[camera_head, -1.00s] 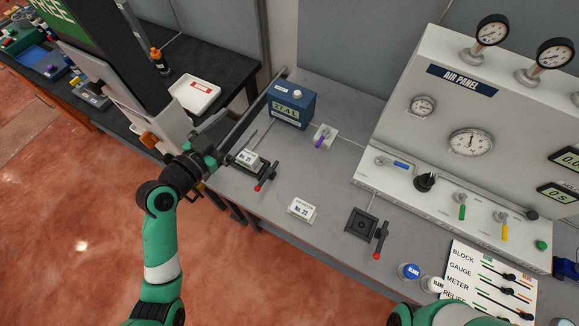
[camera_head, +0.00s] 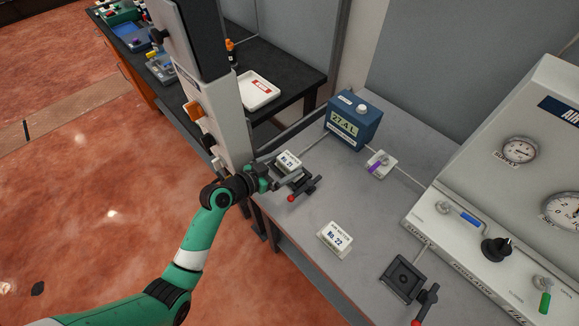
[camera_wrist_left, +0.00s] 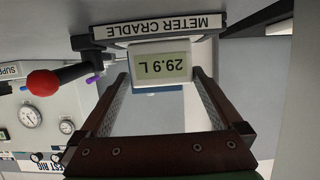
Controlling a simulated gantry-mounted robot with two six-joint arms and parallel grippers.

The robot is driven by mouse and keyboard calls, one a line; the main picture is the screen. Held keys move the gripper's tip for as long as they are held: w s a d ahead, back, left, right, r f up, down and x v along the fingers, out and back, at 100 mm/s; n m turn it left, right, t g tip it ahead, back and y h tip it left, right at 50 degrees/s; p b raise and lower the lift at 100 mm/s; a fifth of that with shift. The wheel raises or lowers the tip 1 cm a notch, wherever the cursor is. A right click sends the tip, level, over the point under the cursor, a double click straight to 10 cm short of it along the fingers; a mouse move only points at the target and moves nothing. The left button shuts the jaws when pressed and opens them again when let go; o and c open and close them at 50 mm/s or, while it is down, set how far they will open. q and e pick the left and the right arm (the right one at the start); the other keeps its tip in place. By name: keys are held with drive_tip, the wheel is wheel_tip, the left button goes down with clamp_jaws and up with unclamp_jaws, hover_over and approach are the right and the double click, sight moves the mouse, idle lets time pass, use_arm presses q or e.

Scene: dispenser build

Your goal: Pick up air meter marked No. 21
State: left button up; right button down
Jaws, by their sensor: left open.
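The white air meter marked No. 21 (camera_head: 288,161) sits in a dark cradle on the grey bench, its top label facing up. In the left wrist view the meter (camera_wrist_left: 160,48) appears upside down, its display reading 29.9 L, by the METER CRADLE label (camera_wrist_left: 160,29). My left gripper (camera_head: 285,182) is at the bench edge, right in front of the meter. In the left wrist view its dark fingers (camera_wrist_left: 160,80) are open, one on each side of the meter. I cannot tell whether they touch it. My right gripper is out of view.
A red-knobbed lever (camera_head: 304,188) stands close beside the cradle. A meter marked No. 22 (camera_head: 335,239) lies on the bench, near an empty black cradle (camera_head: 403,279). A blue box reading 27.4 L (camera_head: 353,122) stands behind. A pale column (camera_head: 215,115) rises left of the gripper.

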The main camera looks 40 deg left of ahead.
sight(296, 158)
use_arm(q)
drive_tip(key=shift+b+x, duration=0.8)
drive_tip(key=shift+x, duration=1.95)
drive_tip(key=shift+a+r, duration=0.15)
drive_tip(key=shift+c, duration=0.3)
clamp_jaws()
drive_tip(key=shift+s+d+r+p, duration=0.15)
drive_tip(key=shift+r+p, duration=0.5)
drive_tip(key=shift+r, duration=0.5)
drive_tip(key=shift+s+d+r+p, duration=0.1)
drive_tip(key=shift+r+p, duration=0.5)
drive_tip(key=shift+r, duration=0.6)
drive_tip(key=s+d+r+p, duration=0.5)
drive_tip(key=s+d+r, duration=0.3)
drive_tip(key=d, duration=0.2)
drive_tip(key=shift+s+r, duration=0.2)
drive_tip(key=shift+s, duration=0.2)
